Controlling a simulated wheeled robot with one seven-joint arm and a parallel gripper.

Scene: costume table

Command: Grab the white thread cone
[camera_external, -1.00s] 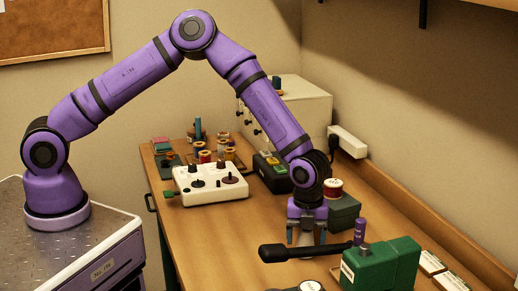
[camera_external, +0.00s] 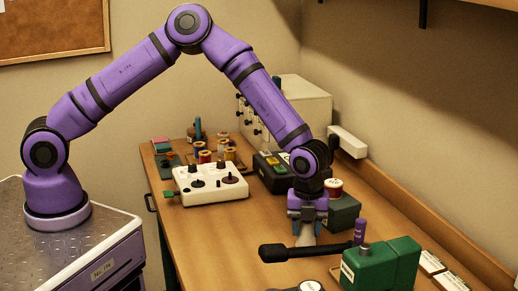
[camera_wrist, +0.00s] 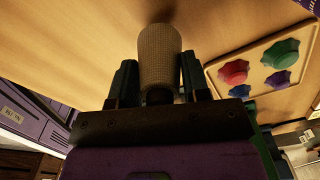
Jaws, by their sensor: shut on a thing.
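The white thread cone (camera_wrist: 158,50) stands out pale and finely wound between my fingers in the wrist view. It also shows in the external view (camera_external: 305,236), below my gripper and behind a black arm. My gripper (camera_external: 307,218) points down over the table and is shut on the cone, with one dark finger on each side of it. In the wrist view my gripper (camera_wrist: 158,72) has the cone's narrow end nearest the palm. The cone's lower end is hidden in the external view, so its gap to the table cannot be told.
A green machine (camera_external: 381,265) with a black arm (camera_external: 300,252) stands close in front of the cone. A dark green box (camera_external: 344,213) with a red spool (camera_external: 333,188) is behind right. A white control box (camera_external: 211,184) sits left. Bare table (camera_external: 225,240) lies left of my gripper.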

